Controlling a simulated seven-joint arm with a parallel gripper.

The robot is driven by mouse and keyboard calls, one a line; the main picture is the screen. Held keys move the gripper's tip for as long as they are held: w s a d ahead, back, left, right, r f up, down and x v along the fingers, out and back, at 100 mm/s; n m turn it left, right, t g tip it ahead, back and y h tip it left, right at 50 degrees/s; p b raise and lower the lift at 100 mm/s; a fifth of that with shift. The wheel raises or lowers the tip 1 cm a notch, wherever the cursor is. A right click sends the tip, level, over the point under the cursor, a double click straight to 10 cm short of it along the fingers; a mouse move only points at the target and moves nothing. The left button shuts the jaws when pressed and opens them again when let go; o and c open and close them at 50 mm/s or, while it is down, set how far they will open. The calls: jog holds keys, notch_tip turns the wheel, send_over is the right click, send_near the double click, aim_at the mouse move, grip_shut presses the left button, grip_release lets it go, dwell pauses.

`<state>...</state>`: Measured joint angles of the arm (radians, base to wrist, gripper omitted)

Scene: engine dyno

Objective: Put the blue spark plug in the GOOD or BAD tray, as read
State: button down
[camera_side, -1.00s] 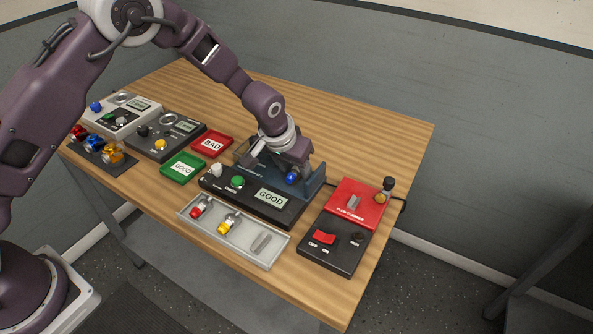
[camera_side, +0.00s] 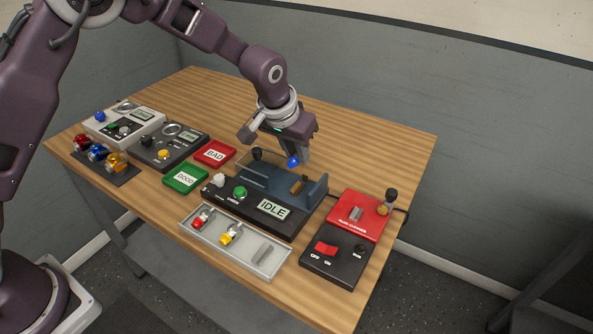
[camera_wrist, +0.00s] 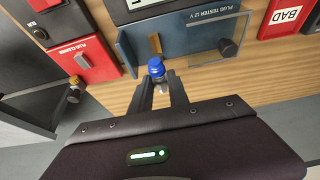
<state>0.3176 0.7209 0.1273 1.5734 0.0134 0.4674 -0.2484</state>
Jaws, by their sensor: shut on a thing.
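The blue spark plug (camera_side: 293,161) is held in my gripper (camera_side: 297,152), above the plug tester (camera_side: 270,186). In the wrist view the blue plug (camera_wrist: 156,68) sits between the two dark fingertips of my gripper (camera_wrist: 160,84); its lower part is hidden. The tester's display (camera_side: 272,209) reads IDLE. The green GOOD tray (camera_side: 176,187) and the red BAD tray (camera_side: 225,163) lie left of the tester and look empty. The BAD tray also shows in the wrist view (camera_wrist: 305,12).
A grey tray (camera_side: 262,271) at the front holds a red plug, a yellow plug and an empty slot. A red plug cleaner (camera_side: 345,221) and a black switch box (camera_side: 333,262) stand to the right. Two instrument boxes (camera_side: 172,147) stand at the left. The back of the table is clear.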

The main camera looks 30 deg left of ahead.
aim_at(295, 156)
notch_tip(295, 156, up, 7)
jog(key=shift+a+r, duration=0.1)
jog(key=shift+a, duration=0.05)
jog(key=s+a+n+g+y, duration=0.25)
jog(key=a+n, duration=0.35)
jog(key=a, duration=0.3)
jog(key=s+a+n+g+y, duration=0.1)
jog(key=s+a+n, duration=0.4)
jog(key=a, duration=0.4)
jog(key=s+a+n+g+y, duration=0.1)
jog(key=s+a+n, duration=0.1)
jog(key=a+n, duration=0.6)
jog(key=shift+m, duration=0.5)
jog(key=shift+s+a+f, duration=0.1)
jog(key=shift+a+f, duration=0.1)
jog(key=shift+f, duration=2.4)
jog(key=shift+s+a+f, duration=0.1)
jog(key=shift+a+f, duration=0.1)
jog(key=shift+f, duration=2.45)
jog(key=shift+s+a+f, duration=0.1)
jog(key=shift+a+f, duration=0.1)
jog(key=shift+f, duration=2.4)
jog(key=shift+f, duration=0.5)
jog(key=c, duration=1.2)
grip_release()
